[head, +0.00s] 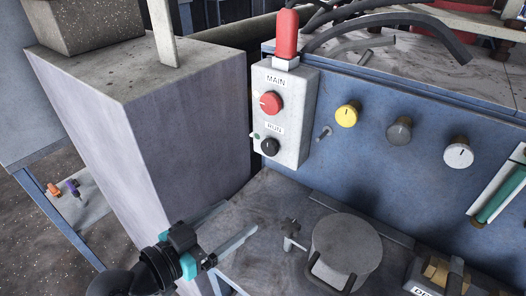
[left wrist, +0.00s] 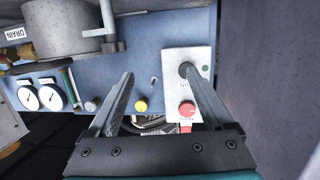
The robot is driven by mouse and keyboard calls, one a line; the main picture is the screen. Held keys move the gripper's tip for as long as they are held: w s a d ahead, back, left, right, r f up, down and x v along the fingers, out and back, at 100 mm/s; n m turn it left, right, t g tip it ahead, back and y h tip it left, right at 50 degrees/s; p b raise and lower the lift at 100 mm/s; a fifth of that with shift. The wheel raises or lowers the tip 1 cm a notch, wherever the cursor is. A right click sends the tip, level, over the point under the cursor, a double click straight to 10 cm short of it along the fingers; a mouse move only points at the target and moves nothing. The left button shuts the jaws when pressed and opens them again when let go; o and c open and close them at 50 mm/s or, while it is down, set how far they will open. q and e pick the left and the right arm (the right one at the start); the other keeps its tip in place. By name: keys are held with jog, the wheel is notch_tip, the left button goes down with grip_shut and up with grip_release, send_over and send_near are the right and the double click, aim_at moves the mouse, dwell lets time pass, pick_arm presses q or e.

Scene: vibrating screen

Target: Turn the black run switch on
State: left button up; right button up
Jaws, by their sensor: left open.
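The black run switch (head: 270,147) is a round knob low on a pale control box (head: 301,118), under a RUN label, with a small green dot to its left. A red MAIN knob (head: 271,103) sits above it. My left gripper (head: 250,262) is open and empty in the head view, below and left of the box and apart from it. In the left wrist view, where the box appears upside down, one finger's tip overlaps the black run switch (left wrist: 184,67); I cannot tell any contact there. The red knob (left wrist: 187,108) lies beside that finger. My right gripper is not in view.
A red-capped part (head: 287,35) rises from the box top. A metal toggle (head: 324,132) and yellow (head: 347,114), grey (head: 399,130) and white (head: 458,153) knobs are on the blue panel to the right. A concrete-like block (head: 150,120) stands left. A round grey can (head: 347,241) stands below the panel.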

pick_arm(q)
jog(key=w+a+r+n+t, duration=0.1)
jog(key=w+a+r+t, duration=0.1)
jog(key=w+a+r, duration=0.1)
jog(key=p, duration=0.2)
send_near(267, 148)
jog(key=shift+t, duration=0.4)
jog(key=x, duration=0.7)
jog(key=shift+s+d+f, duration=0.1)
jog(key=shift+f, duration=0.1)
jog(key=shift+w+d, duration=0.45)
jog(key=shift+w, duration=0.15)
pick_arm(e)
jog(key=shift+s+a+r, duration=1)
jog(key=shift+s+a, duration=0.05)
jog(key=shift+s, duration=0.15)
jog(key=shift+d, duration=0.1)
